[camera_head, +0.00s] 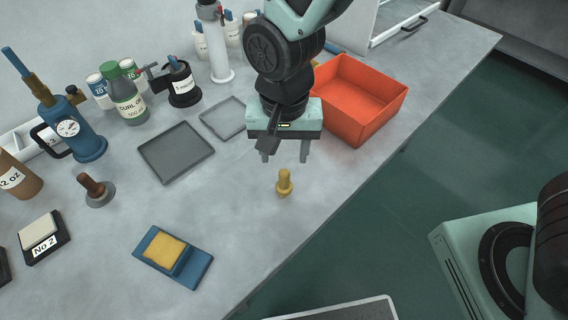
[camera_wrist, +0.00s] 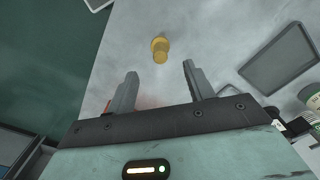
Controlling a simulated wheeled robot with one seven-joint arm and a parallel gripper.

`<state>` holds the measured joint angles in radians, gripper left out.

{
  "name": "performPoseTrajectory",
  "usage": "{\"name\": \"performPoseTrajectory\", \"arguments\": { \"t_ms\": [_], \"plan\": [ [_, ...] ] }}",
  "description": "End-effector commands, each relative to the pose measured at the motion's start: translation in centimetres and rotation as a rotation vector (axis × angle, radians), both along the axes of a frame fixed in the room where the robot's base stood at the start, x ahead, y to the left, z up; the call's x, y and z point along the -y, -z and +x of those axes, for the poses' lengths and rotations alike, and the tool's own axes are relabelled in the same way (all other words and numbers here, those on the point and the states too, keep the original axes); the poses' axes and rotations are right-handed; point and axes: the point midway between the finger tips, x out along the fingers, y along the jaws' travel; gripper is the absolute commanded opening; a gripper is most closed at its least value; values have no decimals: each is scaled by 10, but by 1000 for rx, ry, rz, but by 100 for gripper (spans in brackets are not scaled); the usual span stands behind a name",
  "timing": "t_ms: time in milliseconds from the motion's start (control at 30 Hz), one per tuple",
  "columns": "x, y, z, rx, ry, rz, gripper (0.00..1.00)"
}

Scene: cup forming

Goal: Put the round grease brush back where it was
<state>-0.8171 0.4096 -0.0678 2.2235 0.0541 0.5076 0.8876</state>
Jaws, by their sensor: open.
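A small yellow, round-topped piece with a collar (camera_head: 284,183) stands on the grey bench near its front edge. It looks like the round grease brush, but I cannot see bristles. My gripper (camera_head: 284,156) is open and empty, with its fingers pointing down just behind the yellow piece in the head view. In the wrist view the same yellow piece (camera_wrist: 160,49) shows beyond the gap between my open fingertips (camera_wrist: 160,70), apart from them. A brown-handled round piece on a grey foot (camera_head: 96,190) stands at the left.
An orange bin (camera_head: 356,102) stands right of my gripper. Flat grey trays (camera_head: 175,153) lie to the left. A blue holder with a yellow pad (camera_head: 172,258) lies front left. Bottles and a blue gauge device (camera_head: 78,135) stand at the back left. Bench around the yellow piece is clear.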

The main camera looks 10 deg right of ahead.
Motion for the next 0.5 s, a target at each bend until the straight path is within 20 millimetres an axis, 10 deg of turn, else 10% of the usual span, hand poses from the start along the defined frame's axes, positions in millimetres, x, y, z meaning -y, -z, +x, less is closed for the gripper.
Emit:
{"name": "performPoseTrajectory", "arguments": {
  "t_ms": [333,500],
  "plan": [
    [5,-21,-6,-7,-46,13,53],
    [30,-56,-42,-16,-314,65,53]
  ]
}}
